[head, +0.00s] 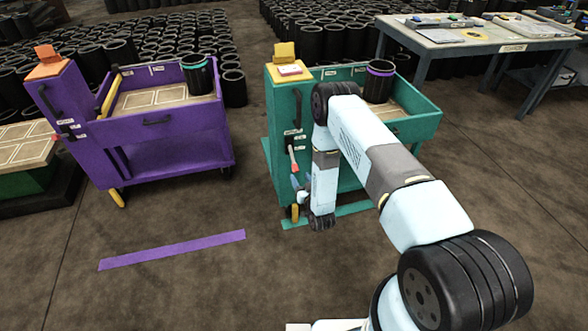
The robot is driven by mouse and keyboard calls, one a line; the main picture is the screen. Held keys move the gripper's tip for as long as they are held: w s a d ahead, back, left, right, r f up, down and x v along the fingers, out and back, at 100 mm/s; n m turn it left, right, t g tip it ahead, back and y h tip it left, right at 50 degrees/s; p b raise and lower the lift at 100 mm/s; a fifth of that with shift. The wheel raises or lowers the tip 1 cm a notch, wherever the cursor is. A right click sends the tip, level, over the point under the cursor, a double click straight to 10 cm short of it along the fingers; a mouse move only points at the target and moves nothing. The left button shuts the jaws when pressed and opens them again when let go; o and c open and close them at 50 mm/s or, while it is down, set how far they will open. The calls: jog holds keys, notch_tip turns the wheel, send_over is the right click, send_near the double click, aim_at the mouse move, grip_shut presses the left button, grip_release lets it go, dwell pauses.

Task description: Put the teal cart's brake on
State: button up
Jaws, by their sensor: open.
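The teal cart (418,128) stands in the middle of the head view, with its tall end panel at the left. A lever with a red-and-white handle (293,160) hangs down on that panel. A yellow piece (295,212) shows low at the cart's foot. My gripper (297,187) is open, just below the lever's end and close to the panel. Whether it touches the lever I cannot tell. My arm hides part of the cart's front.
A purple cart (180,140) stands to the left, with a purple floor stripe (175,250) in front. A teal stripe (355,209) lies under the teal cart's front. Several black sleeves (165,45) stand behind. A worktable (480,40) is at the back right. The front floor is clear.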

aim_at(297, 171)
jog(key=x, duration=0.7)
jog(key=shift+w, duration=0.15)
jog(key=shift+c, duration=0.4)
grip_shut()
